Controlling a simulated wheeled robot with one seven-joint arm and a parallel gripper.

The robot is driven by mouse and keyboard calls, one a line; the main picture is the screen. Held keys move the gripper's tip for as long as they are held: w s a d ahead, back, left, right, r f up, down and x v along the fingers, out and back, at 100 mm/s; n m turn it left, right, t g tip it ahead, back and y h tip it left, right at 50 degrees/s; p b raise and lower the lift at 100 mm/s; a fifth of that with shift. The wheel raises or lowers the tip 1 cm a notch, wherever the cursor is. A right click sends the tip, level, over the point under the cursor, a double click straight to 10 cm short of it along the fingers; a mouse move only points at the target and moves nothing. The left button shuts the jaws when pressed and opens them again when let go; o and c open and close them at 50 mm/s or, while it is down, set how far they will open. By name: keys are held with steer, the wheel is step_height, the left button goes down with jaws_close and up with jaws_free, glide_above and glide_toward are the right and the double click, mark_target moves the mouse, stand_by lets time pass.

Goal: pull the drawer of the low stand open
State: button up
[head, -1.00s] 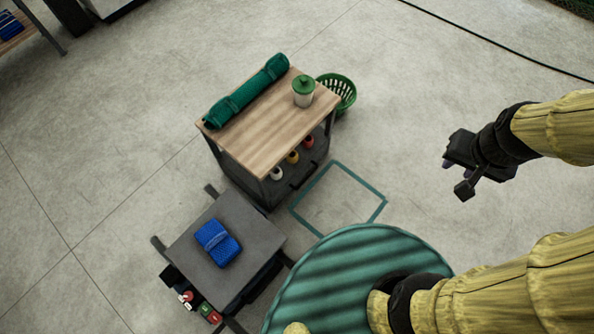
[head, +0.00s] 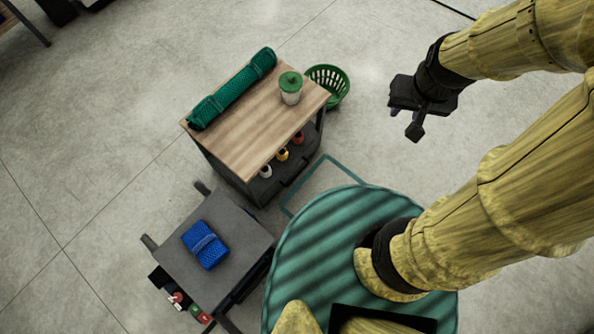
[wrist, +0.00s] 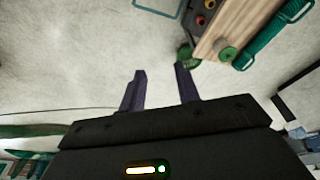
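The low stand (head: 240,120) has a wooden top and a dark body, left of centre in the head view. A dark bar-like handle (head: 297,174) shows low on its front, facing the marked floor. The drawer looks shut, though its front is seen steeply from above. My gripper (head: 404,124) hangs in the air to the right of the stand, well apart from it. In the wrist view my gripper (wrist: 160,78) has its two fingers apart with nothing between them. The stand's wooden top (wrist: 222,33) shows there beyond the fingers, at the upper right.
A green basket (head: 335,84) is behind. A grey table (head: 170,258) with a blue bundle (head: 205,245) is nearby. A teal floor outline (head: 335,163) encloses clear floor.

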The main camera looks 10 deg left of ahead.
steer(key=w+a+f+m+t+y+b, duration=0.1)
steer(key=w+a+f+m+y+b, duration=0.1)
steer(key=f+b, duration=1.4)
steer(key=w+a+f+m+t+y+b, duration=0.2)
steer(key=f+y+b, duration=0.5)
steer(key=f, duration=3.7)
steer(key=w+a+f+m+t+y+b, duration=0.2)
steer(key=w+a+f+y+b, duration=0.2)
steer(key=f+b, duration=2.1)
step_height(320, 180, down, 5)
steer(key=shift+a+r+y, duration=0.1)
steer(key=shift+a+y, duration=0.2)
steer(key=shift+a, duration=0.7)
